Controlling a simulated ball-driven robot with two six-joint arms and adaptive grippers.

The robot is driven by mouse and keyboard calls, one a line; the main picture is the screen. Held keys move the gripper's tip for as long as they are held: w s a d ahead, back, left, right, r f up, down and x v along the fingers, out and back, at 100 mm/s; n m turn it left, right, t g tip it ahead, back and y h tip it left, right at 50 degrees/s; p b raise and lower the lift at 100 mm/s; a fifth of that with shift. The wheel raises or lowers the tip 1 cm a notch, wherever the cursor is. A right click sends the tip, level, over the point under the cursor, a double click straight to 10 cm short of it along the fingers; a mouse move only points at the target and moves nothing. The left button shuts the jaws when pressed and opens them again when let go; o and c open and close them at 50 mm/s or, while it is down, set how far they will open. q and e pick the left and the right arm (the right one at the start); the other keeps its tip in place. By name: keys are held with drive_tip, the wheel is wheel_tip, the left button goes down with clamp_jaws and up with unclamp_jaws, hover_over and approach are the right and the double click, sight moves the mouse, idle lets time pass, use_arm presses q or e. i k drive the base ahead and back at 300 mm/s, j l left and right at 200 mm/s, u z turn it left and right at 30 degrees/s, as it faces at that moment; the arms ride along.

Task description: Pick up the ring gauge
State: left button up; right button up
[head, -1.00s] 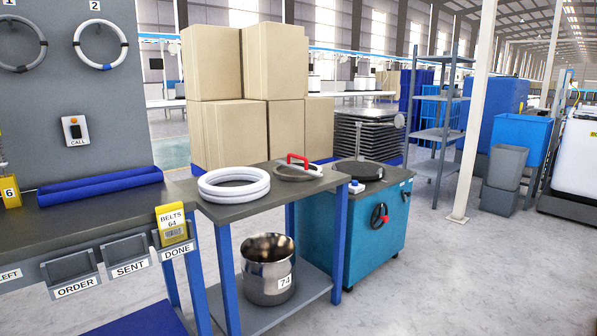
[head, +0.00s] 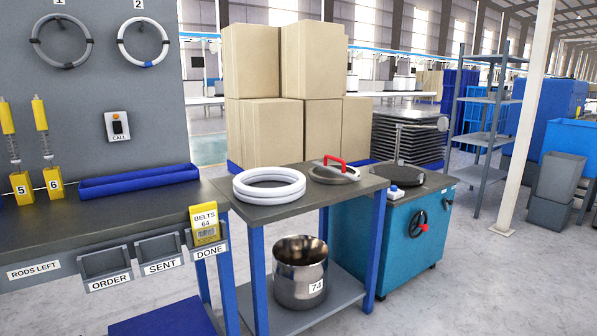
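A flat round grey metal piece with a red handle (head: 335,170) lies on the small side table (head: 350,190), near its back edge. It looks like the ring gauge, though no label on it can be read. Two white rings (head: 269,185) lie stacked to its left on the same tabletop. Two more rings hang on the grey panel, a dark one under 1 (head: 61,65) and a white one with a blue patch under 2 (head: 143,64). Neither of my grippers is in view.
A metal pot marked 74 (head: 300,280) stands on the table's lower shelf. A blue cabinet (head: 395,240) with a handwheel stands close on the right. The workbench (head: 120,218) with a blue tray (head: 140,182) is at left. Open floor lies at front right.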

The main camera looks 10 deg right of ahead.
sight(334, 166)
drive_tip(key=i+l+u, duration=0.3)
drive_tip(key=i+l, duration=0.15)
drive_tip(key=l, duration=0.25)
drive_tip(key=i+l+u, duration=0.15)
drive_tip(key=l, duration=0.2)
drive_tip(key=i+l+u, duration=0.15)
drive_tip(key=l, duration=0.25)
